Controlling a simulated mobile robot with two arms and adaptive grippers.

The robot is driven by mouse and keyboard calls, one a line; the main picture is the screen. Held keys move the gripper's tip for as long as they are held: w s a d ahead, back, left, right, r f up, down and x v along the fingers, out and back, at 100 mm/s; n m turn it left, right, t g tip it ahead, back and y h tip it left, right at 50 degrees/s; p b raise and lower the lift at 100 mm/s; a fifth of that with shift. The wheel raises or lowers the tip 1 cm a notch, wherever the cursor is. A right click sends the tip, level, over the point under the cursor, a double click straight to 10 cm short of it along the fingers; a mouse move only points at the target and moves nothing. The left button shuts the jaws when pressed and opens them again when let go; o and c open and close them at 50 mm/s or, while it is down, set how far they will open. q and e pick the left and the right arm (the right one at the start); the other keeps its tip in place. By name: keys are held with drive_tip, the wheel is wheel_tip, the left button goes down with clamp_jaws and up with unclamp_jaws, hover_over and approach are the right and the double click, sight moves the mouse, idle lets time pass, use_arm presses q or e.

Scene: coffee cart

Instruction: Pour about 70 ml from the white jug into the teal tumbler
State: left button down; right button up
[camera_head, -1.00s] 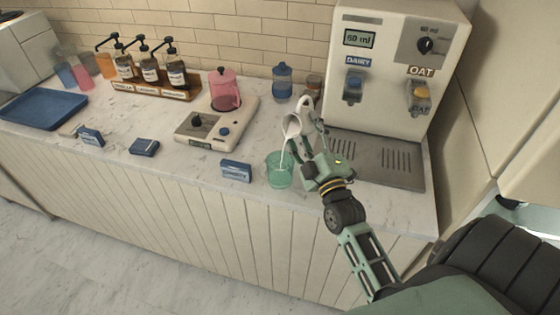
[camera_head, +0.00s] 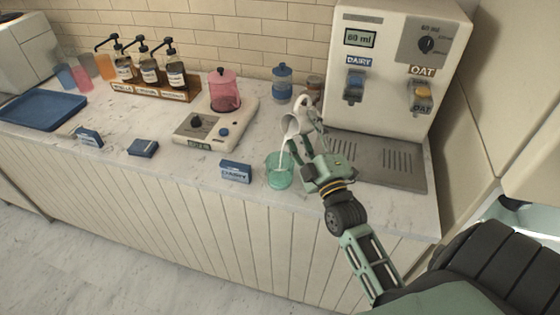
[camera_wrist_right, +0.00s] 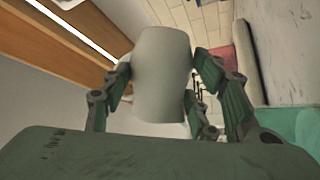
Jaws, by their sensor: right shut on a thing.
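The white jug (camera_head: 292,125) is tilted to the left above the teal tumbler (camera_head: 279,172), and a thin white stream runs from it into the tumbler. The tumbler stands upright on the counter near its front edge, with some white liquid showing inside. My right gripper (camera_head: 308,142) is shut on the jug. In the right wrist view the jug (camera_wrist_right: 162,75) sits between the two fingers, and a teal shape at the right edge is the tumbler (camera_wrist_right: 292,128). The liquid level is too small to read. My left gripper is not in view.
A dispenser (camera_head: 392,75) with a drip tray (camera_head: 378,160) stands right of the jug. A blue dairy box (camera_head: 236,171) lies just left of the tumbler. A blender base (camera_head: 205,128) with a pink jar and a blue canister (camera_head: 282,83) stand behind.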

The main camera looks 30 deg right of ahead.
drive_tip(key=shift+a+r+n, duration=0.2)
drive_tip(key=shift+n, duration=0.2)
drive_tip(key=shift+d+r+n+t+y+b, duration=0.15)
drive_tip(key=shift+d+n+t+y+b, duration=0.1)
drive_tip(key=shift+n+t+y+b, duration=0.2)
idle(0.4)
drive_tip(key=d+m+g+p, duration=0.1)
drive_tip(key=m+p, duration=0.1)
drive_tip(key=d+m+g+h+p, duration=0.1)
drive_tip(key=m+p, duration=0.1)
drive_tip(key=p, duration=0.1)
drive_tip(key=shift+w+f, duration=0.2)
drive_tip(key=shift+a+f, duration=0.1)
drive_tip(key=shift+f, duration=0.45)
drive_tip(key=shift+f+m+g+h, duration=0.2)
drive_tip(key=shift+m+g+h, duration=0.05)
drive_tip(key=shift+m, duration=0.1)
drive_tip(key=shift+f+m+g+p, duration=0.45)
drive_tip(key=shift+m+p, duration=0.25)
drive_tip(key=shift+p, duration=0.55)
drive_tip(key=r+p, duration=0.1)
drive_tip(key=p, duration=0.1)
drive_tip(key=r+m+p, duration=0.1)
drive_tip(key=p, duration=0.2)
drive_tip(key=shift+s+a+g, duration=0.1)
drive_tip(key=shift+a+g, duration=0.1)
drive_tip(key=shift+g, duration=0.15)
drive_tip(key=shift+f+m, duration=0.15)
drive_tip(key=shift+m, duration=0.15)
